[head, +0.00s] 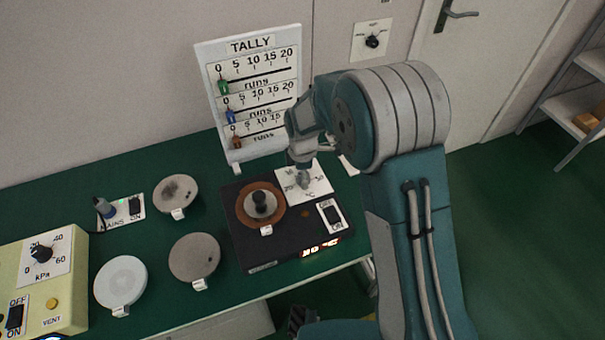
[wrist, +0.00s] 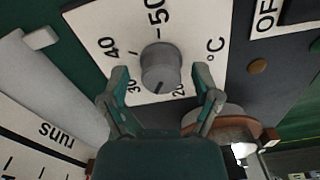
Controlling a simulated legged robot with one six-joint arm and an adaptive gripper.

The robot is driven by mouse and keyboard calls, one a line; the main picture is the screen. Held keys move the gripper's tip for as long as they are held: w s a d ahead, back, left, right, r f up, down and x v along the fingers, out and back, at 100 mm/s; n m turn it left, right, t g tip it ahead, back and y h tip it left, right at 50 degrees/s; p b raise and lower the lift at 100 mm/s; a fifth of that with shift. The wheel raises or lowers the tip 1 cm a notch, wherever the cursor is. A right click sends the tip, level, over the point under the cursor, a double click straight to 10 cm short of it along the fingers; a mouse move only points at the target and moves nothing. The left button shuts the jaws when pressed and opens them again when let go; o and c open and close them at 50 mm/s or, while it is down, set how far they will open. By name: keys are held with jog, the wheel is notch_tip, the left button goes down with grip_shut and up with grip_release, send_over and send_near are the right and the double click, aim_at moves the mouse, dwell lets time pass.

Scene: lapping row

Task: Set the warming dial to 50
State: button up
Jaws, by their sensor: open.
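The warming dial is a grey round knob (wrist: 161,66) on a white plate (wrist: 95,18) marked 20, 30, 40, 50 and °C. A dark line on the knob's lower edge lies between the 20 and 30 marks in the wrist view. My gripper (wrist: 161,77) is open, with one finger on each side of the knob and visible gaps to it. In the head view, my gripper (head: 301,164) is over the dial plate (head: 319,188) and partly hides the knob.
The black warming unit (head: 245,247) carries a brown ring with a dark knob (head: 262,203), an ON/OFF switch (head: 331,215) and a lit display (head: 321,249), hard to read. The tally board (head: 205,62) stands close behind. Round plates (head: 121,282) lie left.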

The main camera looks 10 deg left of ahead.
grip_shut()
